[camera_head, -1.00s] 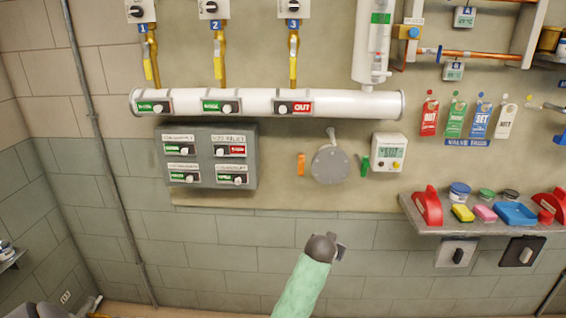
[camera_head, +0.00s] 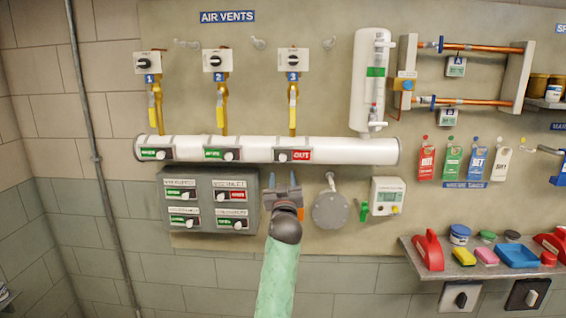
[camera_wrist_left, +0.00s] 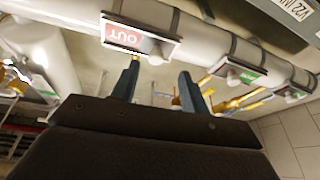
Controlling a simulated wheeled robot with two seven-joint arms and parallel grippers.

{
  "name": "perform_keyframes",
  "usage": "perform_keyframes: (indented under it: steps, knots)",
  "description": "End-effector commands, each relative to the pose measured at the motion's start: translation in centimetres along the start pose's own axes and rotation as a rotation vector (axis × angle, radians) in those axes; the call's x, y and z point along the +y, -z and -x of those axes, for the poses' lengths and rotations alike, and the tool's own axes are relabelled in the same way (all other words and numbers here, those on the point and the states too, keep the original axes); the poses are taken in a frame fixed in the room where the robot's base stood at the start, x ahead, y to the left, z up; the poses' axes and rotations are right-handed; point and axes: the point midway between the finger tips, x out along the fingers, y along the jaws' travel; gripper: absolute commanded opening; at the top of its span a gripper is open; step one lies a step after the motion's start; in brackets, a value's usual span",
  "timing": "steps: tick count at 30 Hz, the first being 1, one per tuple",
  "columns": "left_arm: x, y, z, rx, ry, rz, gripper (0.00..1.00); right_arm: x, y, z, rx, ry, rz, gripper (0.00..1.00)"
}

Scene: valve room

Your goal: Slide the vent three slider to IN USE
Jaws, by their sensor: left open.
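The vent three slider (camera_head: 294,155) sits on the white pipe below the valve marked 3. Its knob is at the left of the plate and a red OUT label shows at the right. In the left wrist view the vent three slider (camera_wrist_left: 140,42) appears upside down, just beyond the fingers. My left gripper (camera_head: 283,181) is open and empty, pointing up, a little below the slider and apart from it. Its two fingers also show in the left wrist view (camera_wrist_left: 158,85). My right gripper is not in view.
Two other sliders (camera_head: 157,154) (camera_head: 222,154) on the pipe show green labels. A grey box (camera_head: 205,228) with several small sliders is left of my gripper. A round grey disc (camera_head: 330,211) and a white meter (camera_head: 387,197) are to its right.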

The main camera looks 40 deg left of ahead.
Motion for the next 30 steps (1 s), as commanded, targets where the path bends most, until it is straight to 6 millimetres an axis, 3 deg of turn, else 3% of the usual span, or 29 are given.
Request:
perform_keyframes:
  steps: [4, 8, 15, 24, 30]
  knots:
    - [0.4, 0.7, 0.0, 0.037, -0.020, 0.060, 0.45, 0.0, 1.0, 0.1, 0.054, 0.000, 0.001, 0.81]
    - [0.4, 0.8, -0.4, 0.036, -0.020, 0.081, 0.45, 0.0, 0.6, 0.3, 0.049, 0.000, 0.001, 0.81]
    - [0.4, 1.1, -2.9, 0.034, -0.020, 0.079, 0.45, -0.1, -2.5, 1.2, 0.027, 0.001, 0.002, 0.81]
    - [0.5, 1.1, -6.8, 0.034, -0.020, 0.079, 0.45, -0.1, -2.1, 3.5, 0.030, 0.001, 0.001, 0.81]
    - [0.5, 1.0, -7.7, 0.033, -0.020, 0.079, 0.45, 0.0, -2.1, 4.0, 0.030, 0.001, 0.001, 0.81]
